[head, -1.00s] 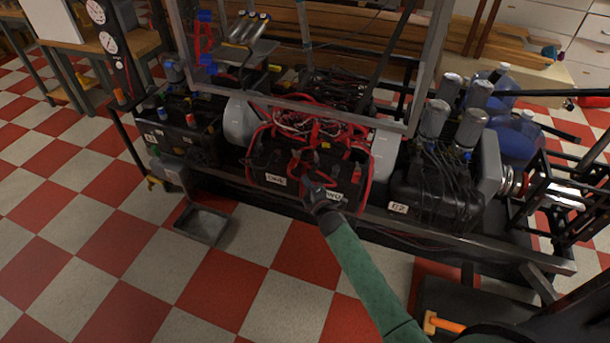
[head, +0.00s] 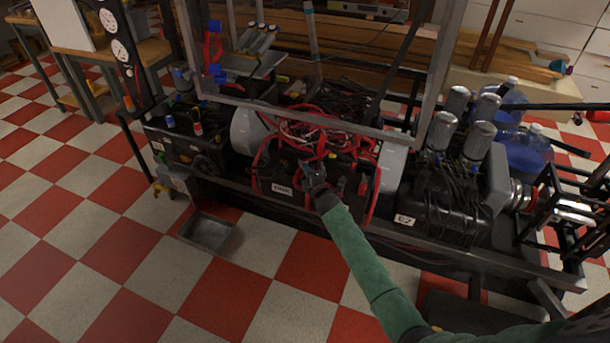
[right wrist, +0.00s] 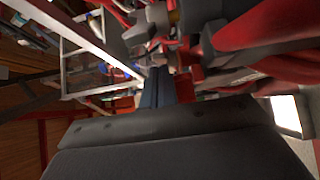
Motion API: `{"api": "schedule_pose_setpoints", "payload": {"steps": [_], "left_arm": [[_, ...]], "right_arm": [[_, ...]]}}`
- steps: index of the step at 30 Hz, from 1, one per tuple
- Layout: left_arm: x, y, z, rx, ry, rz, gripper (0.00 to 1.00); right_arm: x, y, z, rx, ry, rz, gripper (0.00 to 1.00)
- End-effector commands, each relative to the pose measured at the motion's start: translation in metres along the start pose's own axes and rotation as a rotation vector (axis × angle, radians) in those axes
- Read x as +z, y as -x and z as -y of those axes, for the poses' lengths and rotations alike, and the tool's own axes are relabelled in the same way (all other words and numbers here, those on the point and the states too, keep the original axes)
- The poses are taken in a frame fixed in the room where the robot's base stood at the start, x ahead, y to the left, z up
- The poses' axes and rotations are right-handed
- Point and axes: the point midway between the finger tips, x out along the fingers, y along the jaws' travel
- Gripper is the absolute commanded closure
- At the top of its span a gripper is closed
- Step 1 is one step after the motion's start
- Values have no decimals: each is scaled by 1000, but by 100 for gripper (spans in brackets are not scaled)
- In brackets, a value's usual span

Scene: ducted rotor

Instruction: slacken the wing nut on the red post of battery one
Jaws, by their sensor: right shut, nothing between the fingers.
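The black batteries stand side by side in the middle of the rig. The left one, with a white label (head: 282,189), looks like battery one, though the label is too small to read surely. My right gripper (head: 313,173) is over the top of the batteries, among red cables. In the right wrist view its fingers (right wrist: 157,84) are shut with nothing between them. A grey lobed part (right wrist: 150,22) lies just beyond the fingertips; I cannot tell whether it is the wing nut. The red post is not clearly visible. My left gripper is not in view.
Looped red cables (head: 318,128) crowd the space behind the batteries. A metal frame bar (head: 300,116) crosses above them.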

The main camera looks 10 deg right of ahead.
Motion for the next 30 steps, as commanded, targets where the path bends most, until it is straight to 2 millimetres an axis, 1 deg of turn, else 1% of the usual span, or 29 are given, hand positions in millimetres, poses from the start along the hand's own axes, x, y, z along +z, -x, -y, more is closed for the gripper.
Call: {"api": "schedule_pose_setpoints", "payload": {"steps": [13, 18, 24, 30], "left_arm": [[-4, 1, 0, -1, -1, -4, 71], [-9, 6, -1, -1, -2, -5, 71], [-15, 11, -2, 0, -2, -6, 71], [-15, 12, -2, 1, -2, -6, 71]], "right_arm": [[2, -1, -1, 1, 2, -7, 100], [4, -2, -4, 4, 5, -53, 100], [7, -2, -2, 1, 5, -112, 100], [12, -2, 0, 0, 1, -132, 100]]}}
